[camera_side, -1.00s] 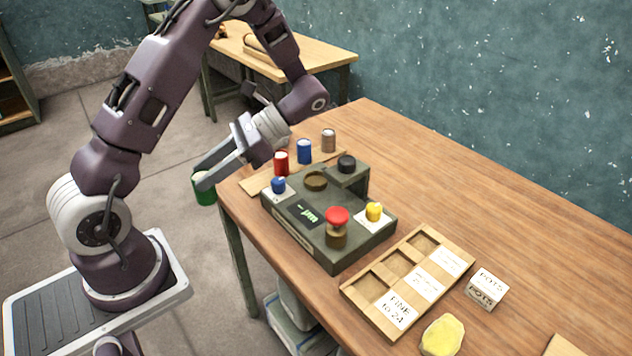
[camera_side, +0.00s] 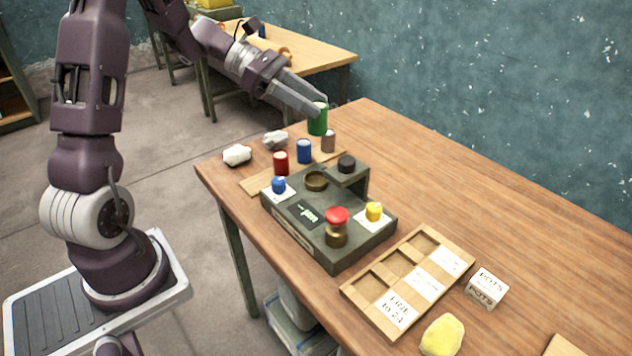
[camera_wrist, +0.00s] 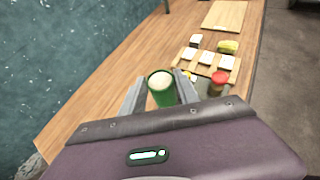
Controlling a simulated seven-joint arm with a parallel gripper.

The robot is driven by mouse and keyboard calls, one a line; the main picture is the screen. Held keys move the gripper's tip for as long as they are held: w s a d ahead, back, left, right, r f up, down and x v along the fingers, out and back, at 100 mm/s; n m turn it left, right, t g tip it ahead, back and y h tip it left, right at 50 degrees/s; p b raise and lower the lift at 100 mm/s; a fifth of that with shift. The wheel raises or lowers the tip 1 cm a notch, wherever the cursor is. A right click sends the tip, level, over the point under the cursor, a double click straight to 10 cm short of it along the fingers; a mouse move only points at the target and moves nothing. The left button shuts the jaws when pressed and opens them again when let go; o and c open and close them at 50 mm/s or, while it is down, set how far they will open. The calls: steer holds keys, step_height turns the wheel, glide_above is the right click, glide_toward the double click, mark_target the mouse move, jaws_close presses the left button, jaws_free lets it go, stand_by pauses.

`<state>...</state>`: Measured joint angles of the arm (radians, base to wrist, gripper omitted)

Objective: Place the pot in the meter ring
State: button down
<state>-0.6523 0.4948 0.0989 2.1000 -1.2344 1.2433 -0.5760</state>
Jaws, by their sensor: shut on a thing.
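My gripper (camera_side: 314,112) is shut on a green pot (camera_side: 317,122) with a pale top. It holds the pot upright in the air above the far end of the table, behind the row of pots. The green pot also shows between the fingers in the wrist view (camera_wrist: 162,90). The meter (camera_side: 330,240) is a dark green-grey box with a small display. A brass-coloured ring (camera_side: 316,180) sits on its top and looks empty; the gripper is beyond it. In the wrist view the ring is hidden behind my gripper and the pot.
Red (camera_side: 281,163), blue (camera_side: 304,151) and grey-brown (camera_side: 328,140) pots stand on a wooden strip behind the meter. A red-topped knob (camera_side: 337,222) rises from the meter. A wooden sorting tray (camera_side: 408,268) and yellow lump (camera_side: 442,335) lie nearer. White lumps (camera_side: 237,155) lie at the far left.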

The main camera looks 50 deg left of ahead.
steer(key=shift+w+a+r+n+t, duration=0.3)
steer(key=shift+w+a+r+n, duration=0.1)
steer(key=shift+a, duration=0.15)
step_height(320, 180, down, 15)
steer(key=shift+d+f, duration=0.1)
steer(key=shift+f, duration=0.1)
steer(key=c, duration=0.9)
jaws_free()
